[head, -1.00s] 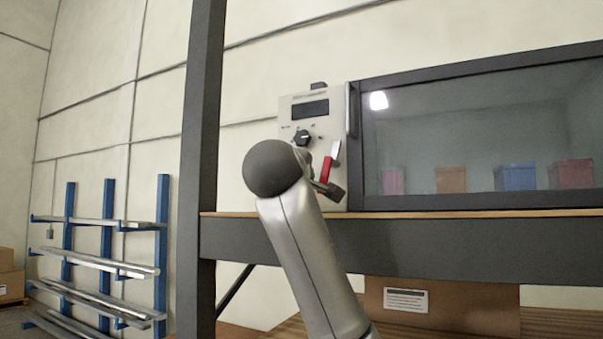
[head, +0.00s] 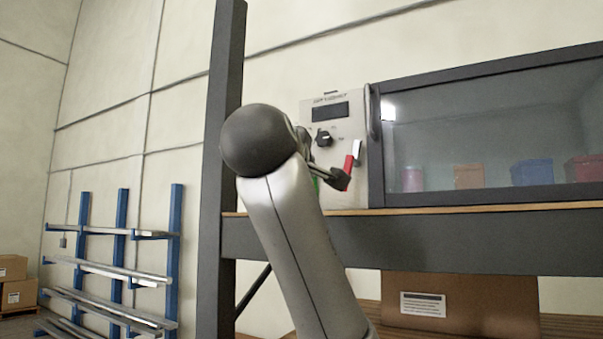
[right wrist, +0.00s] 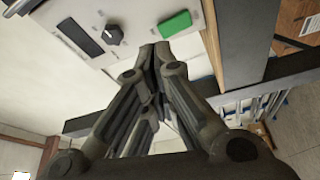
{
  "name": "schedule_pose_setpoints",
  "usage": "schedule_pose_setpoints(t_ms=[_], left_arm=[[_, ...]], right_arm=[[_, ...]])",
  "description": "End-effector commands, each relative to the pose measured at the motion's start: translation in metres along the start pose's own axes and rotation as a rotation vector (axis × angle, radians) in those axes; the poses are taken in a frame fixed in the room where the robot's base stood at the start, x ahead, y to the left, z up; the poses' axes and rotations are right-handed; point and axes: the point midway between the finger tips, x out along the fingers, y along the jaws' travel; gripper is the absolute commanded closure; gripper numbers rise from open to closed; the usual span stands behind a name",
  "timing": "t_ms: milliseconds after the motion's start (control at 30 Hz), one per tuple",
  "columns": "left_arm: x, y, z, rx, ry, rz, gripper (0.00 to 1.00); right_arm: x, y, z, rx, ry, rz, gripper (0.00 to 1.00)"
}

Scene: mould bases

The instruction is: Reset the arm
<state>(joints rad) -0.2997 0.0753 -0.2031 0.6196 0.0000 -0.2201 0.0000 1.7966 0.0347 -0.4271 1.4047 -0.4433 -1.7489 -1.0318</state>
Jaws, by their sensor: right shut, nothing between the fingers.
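My right arm rises through the middle of the head view. My right gripper (head: 342,180) is in front of the lower part of a pale control panel (head: 345,130), overlapping the foot of a red switch handle (head: 350,165). Whether it touches the panel I cannot tell. In the right wrist view the right gripper (right wrist: 154,52) has its fingers together and empty, with its tips just below a green button (right wrist: 175,23) and a dark knob (right wrist: 113,35). The button is mostly hidden behind my arm in the head view. My left gripper is not in view.
The panel adjoins a glass-fronted cabinet (head: 450,195) with several coloured bins behind the glass, on a wooden-topped bench. A dark post (head: 225,110) stands left of the panel. A blue rack (head: 121,225) with metal bars stands further left. A cardboard box (head: 460,303) sits below the bench.

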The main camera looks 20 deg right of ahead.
Motion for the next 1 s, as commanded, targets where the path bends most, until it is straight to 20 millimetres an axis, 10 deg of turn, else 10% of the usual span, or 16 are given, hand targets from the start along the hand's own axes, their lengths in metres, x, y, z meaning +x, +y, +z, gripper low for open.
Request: schedule_pose_setpoints(t_ms=[533, 1000], left_arm=[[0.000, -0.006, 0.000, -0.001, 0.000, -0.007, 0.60], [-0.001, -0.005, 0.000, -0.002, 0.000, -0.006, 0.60]], right_arm=[[0.010, -0.023, -0.004, 0.003, 0.010, -0.030, 1.00], [0.054, -0.282, -0.007, 0.122, 0.083, -0.364, 1.00]])
